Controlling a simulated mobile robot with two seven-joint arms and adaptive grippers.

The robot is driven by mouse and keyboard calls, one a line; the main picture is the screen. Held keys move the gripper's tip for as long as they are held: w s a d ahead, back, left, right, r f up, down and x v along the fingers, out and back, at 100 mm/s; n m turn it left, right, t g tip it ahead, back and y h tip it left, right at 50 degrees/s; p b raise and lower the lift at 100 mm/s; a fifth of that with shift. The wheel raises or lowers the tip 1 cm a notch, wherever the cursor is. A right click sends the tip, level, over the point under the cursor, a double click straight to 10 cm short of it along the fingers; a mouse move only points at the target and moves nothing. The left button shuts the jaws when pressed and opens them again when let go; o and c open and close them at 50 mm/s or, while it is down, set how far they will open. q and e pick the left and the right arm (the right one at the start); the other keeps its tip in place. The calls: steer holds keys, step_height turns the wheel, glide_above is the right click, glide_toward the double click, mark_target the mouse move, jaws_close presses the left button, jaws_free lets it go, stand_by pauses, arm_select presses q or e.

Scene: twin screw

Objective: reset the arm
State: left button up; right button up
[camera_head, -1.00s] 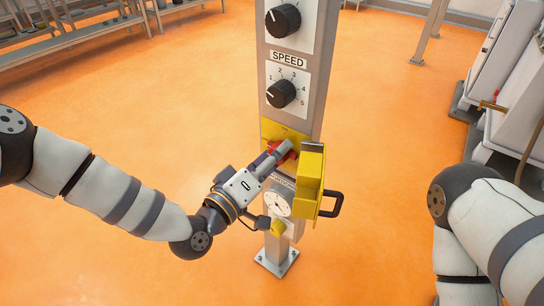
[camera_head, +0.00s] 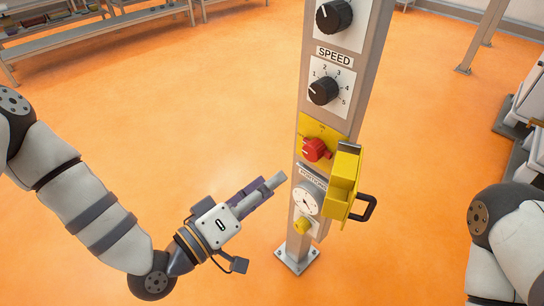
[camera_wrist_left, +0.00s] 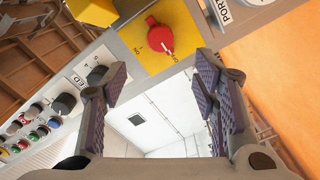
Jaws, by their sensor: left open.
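My left gripper (camera_head: 262,190) is open and empty, to the left of the control post (camera_head: 372,62) and apart from it. In the left wrist view its two padded fingers (camera_wrist_left: 160,95) stand wide apart with nothing between them. Beyond them shows a red rotary switch (camera_wrist_left: 159,38) on a yellow plate. In the head view the red switch (camera_head: 316,149) sits on the post beside an open yellow cover (camera_head: 345,180) with a black handle. My right arm (camera_head: 508,240) shows at the right edge; its gripper is outside the picture.
The post carries black dials (camera_head: 323,90), a round gauge (camera_head: 307,198) and a yellow knob (camera_head: 302,226). Its base plate (camera_head: 296,259) stands on the orange floor (camera_head: 200,110). Floor around my left gripper is clear. Shelving (camera_head: 90,35) stands at the back left.

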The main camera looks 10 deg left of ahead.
arm_select(q)
steer(key=shift+s+f, duration=0.1)
steer(key=s+a+f+m+g+y+p, duration=0.1)
steer(key=s+f+g+y+p, duration=0.1)
steer(key=s+f+g, duration=0.45)
steer(key=s+a+f+m+g+y+p, duration=0.2)
steer(key=s+f+g+y, duration=0.15)
steer(key=s+f, duration=0.6)
steer(key=s+a+r+g+y+p, duration=0.1)
steer(key=s+a+g+y, duration=0.1)
steer(key=s+a, duration=0.4)
steer(key=s+a+r+g+y+p, duration=0.1)
steer(key=s+a+g+y, duration=0.2)
steer(key=s, duration=1.1)
steer(key=a+g, duration=0.2)
steer(key=a, duration=0.1)
steer(key=shift+s+a+m, duration=0.25)
steer(key=shift+s+m, duration=0.15)
arm_select(e)
steer(key=w+r+t, duration=0.2)
steer(key=w+r, duration=0.4)
steer(key=r, duration=0.1)
steer(key=shift+w, duration=0.15)
arm_select(q)
steer(key=shift+w, duration=0.1)
